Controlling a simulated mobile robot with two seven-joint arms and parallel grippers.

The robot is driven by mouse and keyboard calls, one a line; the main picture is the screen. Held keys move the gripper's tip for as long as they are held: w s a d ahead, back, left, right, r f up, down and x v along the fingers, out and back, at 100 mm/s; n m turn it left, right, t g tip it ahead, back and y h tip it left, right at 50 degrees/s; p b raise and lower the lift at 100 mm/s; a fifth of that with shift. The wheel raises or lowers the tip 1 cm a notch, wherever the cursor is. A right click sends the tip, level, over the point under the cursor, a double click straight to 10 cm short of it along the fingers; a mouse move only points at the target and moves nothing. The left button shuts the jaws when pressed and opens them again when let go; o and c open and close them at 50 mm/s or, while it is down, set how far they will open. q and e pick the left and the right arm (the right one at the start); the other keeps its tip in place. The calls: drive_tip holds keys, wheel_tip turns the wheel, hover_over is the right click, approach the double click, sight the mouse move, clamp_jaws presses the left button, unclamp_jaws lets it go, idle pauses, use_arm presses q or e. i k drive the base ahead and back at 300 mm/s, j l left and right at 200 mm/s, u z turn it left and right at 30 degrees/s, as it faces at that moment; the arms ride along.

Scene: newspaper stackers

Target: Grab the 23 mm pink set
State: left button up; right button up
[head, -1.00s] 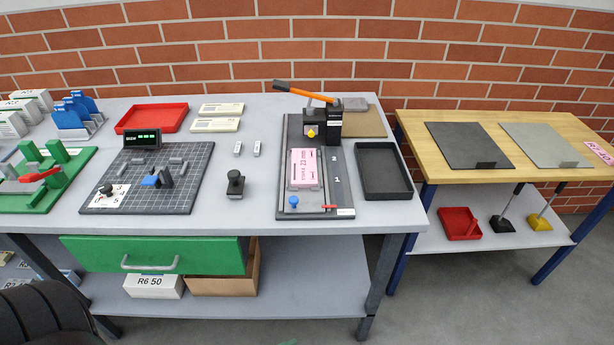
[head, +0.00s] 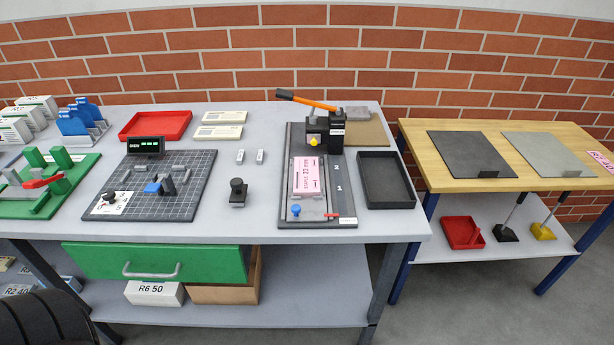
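The pink set (head: 306,181) is a small flat pink block marked with a 23. It lies on the grey bed of the press-like device (head: 335,205) with the orange lever (head: 308,100), toward the right of the grey bench (head: 262,225). A blue knob (head: 296,210) is just in front of it. Neither of my grippers is in view. A dark rounded shape shows at the bottom left corner; I cannot tell what part it is.
A black tray (head: 385,180) is right of the device and a black stamp-like block (head: 238,192) is left. A gridded board (head: 190,200), red tray (head: 156,125) and green fixture (head: 60,205) stand further left. A wooden table (head: 440,172) is at the right.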

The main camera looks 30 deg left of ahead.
sight(306, 179)
drive_tip(key=i+l+u, duration=0.15)
drive_tip(key=u, duration=0.95)
